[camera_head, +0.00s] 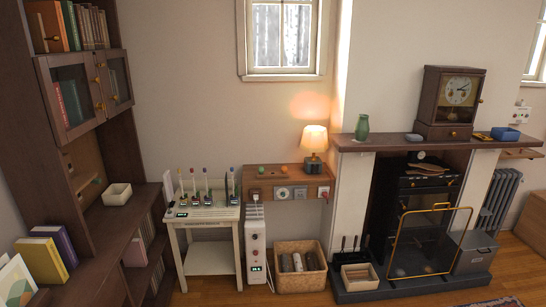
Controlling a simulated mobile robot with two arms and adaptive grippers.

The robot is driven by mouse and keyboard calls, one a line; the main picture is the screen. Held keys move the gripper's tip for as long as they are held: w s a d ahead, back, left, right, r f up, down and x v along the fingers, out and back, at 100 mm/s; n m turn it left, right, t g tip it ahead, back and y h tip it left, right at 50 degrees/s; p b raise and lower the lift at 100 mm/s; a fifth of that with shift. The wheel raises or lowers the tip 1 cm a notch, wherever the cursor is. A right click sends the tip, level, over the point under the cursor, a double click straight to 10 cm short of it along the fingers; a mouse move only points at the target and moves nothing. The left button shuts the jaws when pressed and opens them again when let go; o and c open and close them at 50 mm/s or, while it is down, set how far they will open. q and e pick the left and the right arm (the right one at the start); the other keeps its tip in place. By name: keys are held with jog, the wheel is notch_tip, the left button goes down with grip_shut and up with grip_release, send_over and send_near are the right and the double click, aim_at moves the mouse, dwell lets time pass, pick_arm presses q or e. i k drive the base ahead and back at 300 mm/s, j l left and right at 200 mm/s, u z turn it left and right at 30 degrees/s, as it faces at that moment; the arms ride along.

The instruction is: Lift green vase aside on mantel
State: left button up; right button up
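The green vase (362,128) stands upright near the left end of the mantel (385,143), which is a dark wooden shelf above the fireplace. A brown mantel clock (450,92) stands to the right of the vase. A small grey-blue dish (414,138) lies between them, just left of the clock. Neither of my grippers shows in the head view, and nothing is touching the vase.
Right of the clock are a blue tray (506,134) and a small yellowish item. A lit lamp (314,145) stands on a wall shelf left of the mantel. A brass-framed fire screen (430,242) stands before the fireplace. The mantel between vase and dish is clear.

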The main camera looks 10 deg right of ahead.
aim_at(362, 128)
jog(key=i+z, duration=0.2)
jog(key=z, duration=0.25)
jog(key=i+z, duration=0.2)
jog(key=z, duration=0.25)
jog(key=i+z, duration=0.25)
jog(key=z, duration=0.15)
jog(key=i+j+z, duration=0.15)
jog(key=z, duration=0.3)
jog(key=i+z, duration=0.15)
jog(key=z, duration=0.15)
jog(key=i+l+z, duration=0.1)
jog(key=z, duration=0.2)
jog(key=i+l+u, duration=0.1)
jog(key=u, duration=0.35)
jog(key=l+u, duration=0.1)
jog(key=u, duration=0.3)
jog(key=i+l+u, duration=0.1)
jog(key=u, duration=0.35)
jog(key=l+u, duration=0.25)
jog(key=u, duration=0.15)
